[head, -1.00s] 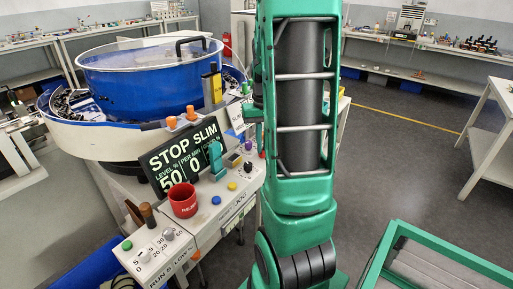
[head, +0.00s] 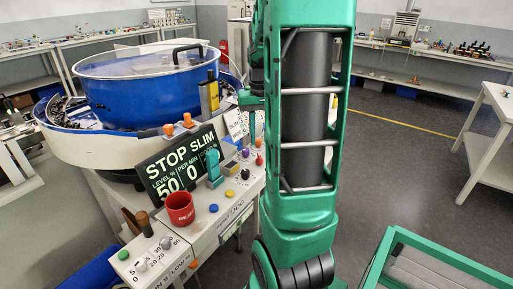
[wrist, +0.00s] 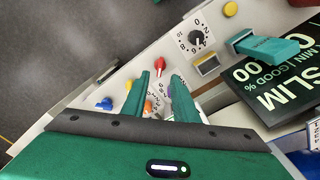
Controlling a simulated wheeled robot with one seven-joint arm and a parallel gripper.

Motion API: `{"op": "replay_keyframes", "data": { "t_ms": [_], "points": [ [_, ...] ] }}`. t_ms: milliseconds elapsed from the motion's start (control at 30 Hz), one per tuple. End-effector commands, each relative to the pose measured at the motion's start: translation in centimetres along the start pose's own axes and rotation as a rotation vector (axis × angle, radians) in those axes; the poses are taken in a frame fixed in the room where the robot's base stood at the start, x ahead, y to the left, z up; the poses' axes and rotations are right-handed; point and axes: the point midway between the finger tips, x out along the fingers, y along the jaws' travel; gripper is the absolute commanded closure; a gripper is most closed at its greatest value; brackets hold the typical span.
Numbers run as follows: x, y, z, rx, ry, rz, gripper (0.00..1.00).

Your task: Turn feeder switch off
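The feeder's white control panel (head: 214,208) carries several buttons and knobs; labels are too small to tell which is the feeder switch. In the wrist view a red knob (wrist: 159,64) lies just beyond my gripper (wrist: 160,78). A purple part (wrist: 170,91) shows at the right finger, and an orange part (wrist: 150,103) between the fingers. The fingers are apart, pointing at the panel, and I see nothing gripped. In the head view the red knob (head: 259,159) and purple knob (head: 246,153) sit at the panel's right, and my gripper is mostly hidden by my arm.
A black display (head: 180,160) reads STOP SLIM. The blue bowl (head: 150,95) is behind. A green-framed bin (head: 440,260) stands at the right. Open floor lies between bin and benches.

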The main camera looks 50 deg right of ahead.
Motion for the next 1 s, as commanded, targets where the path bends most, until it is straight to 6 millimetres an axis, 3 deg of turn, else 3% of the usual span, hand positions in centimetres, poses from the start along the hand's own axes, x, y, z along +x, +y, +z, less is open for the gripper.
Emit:
{"op": "replay_keyframes", "data": {
  "t_ms": [100,300,1000],
  "points": [
    [-2.1,0.0,-0.1,0.000,0.004,0.000,0.73],
    [-4.1,0.0,0.0,0.000,0.001,0.001,0.73],
    [-4.5,0.0,0.1,0.000,-0.001,0.000,0.73]
  ]
}}
